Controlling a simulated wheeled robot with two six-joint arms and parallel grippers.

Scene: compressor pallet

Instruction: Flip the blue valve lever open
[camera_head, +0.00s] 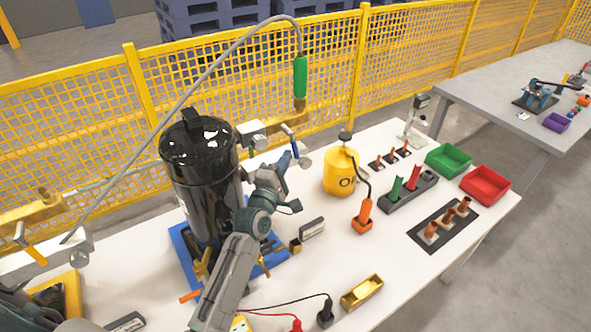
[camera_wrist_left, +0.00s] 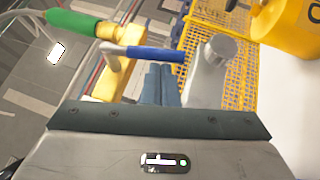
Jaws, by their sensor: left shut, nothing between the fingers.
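The blue valve lever (camera_head: 294,147) is beside the black tank (camera_head: 205,165), on the side toward the fence, and points steeply downward in the head view. In the left wrist view the blue lever (camera_wrist_left: 155,53) lies crosswise just beyond my fingertips, its metal arm joining a brass valve body (camera_wrist_left: 112,78). My left gripper (camera_head: 284,161) is shut and empty, close to the lever; I cannot tell whether it touches. Its closed fingers also show in the left wrist view (camera_wrist_left: 161,82). A silver fitting (camera_wrist_left: 212,70) stands right of the fingers. My right gripper is out of view.
A green coupling (camera_head: 300,77) on a grey hose hangs above the lever. A yellow canister (camera_head: 340,174) stands to the right. Green (camera_head: 448,160) and red bins (camera_head: 486,185) sit farther right. The yellow mesh fence (camera_head: 330,60) runs behind.

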